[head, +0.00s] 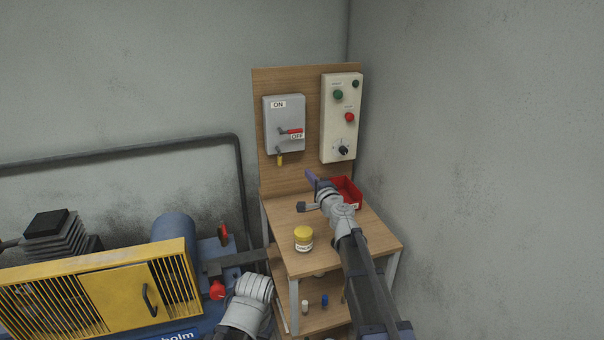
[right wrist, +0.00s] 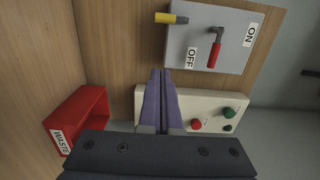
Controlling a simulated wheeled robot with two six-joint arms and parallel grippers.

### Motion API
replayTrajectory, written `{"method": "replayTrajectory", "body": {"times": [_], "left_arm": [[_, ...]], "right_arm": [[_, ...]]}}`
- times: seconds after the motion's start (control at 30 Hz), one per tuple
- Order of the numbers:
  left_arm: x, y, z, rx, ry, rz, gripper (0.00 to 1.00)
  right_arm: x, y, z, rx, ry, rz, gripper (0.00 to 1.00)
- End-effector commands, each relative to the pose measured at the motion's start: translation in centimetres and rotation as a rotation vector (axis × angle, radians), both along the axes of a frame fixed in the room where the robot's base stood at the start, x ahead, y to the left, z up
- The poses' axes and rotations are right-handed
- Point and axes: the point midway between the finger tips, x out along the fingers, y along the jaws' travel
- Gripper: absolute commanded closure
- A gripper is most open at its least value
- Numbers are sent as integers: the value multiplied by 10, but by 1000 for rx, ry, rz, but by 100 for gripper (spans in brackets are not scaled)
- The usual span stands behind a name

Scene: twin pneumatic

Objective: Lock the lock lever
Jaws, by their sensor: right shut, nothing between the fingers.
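A grey switch box (head: 284,108) is mounted on the wooden back board. Its red-handled switch lever (head: 293,131) lies level, pointing right by the OFF label. A small yellow-handled lever (head: 280,160), which looks like the lock lever, hangs straight down at the box's lower edge. In the right wrist view, its yellow handle (right wrist: 164,18) and the red handle (right wrist: 214,56) both show clear of the fingers. My right gripper (head: 309,174) is shut and empty, below and right of the box, touching neither lever. It also shows in the right wrist view (right wrist: 161,72). My left gripper is not in view.
A beige control panel (head: 340,120) with buttons and a knob is right of the box. A red waste bin (head: 349,190) and a yellow-lidded jar (head: 304,239) stand on the wooden table (head: 280,216). A compressor with a yellow guard (head: 120,290) is at left.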

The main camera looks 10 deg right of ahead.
Motion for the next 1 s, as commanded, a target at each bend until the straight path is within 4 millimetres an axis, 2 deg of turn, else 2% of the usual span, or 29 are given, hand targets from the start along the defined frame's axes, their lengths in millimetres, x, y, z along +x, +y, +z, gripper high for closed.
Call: {"method": "replayTrajectory", "body": {"times": [0.03, 0.2, 0.43, 0.5, 0.63, 1.0], "left_arm": [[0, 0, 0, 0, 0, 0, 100], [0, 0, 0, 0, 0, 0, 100], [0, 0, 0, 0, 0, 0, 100], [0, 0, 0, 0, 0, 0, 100], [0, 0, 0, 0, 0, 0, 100], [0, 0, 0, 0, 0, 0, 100]], "right_arm": [[14, 3, 0, 0, 0, 1, 100], [49, 11, 0, 0, 0, 1, 100], [89, 23, 0, -1, 0, 2, 100], [82, 36, 0, 0, 1, 3, 100], [82, 50, 0, 0, 2, 2, 100], [82, 61, 0, 0, 2, 0, 100]]}}
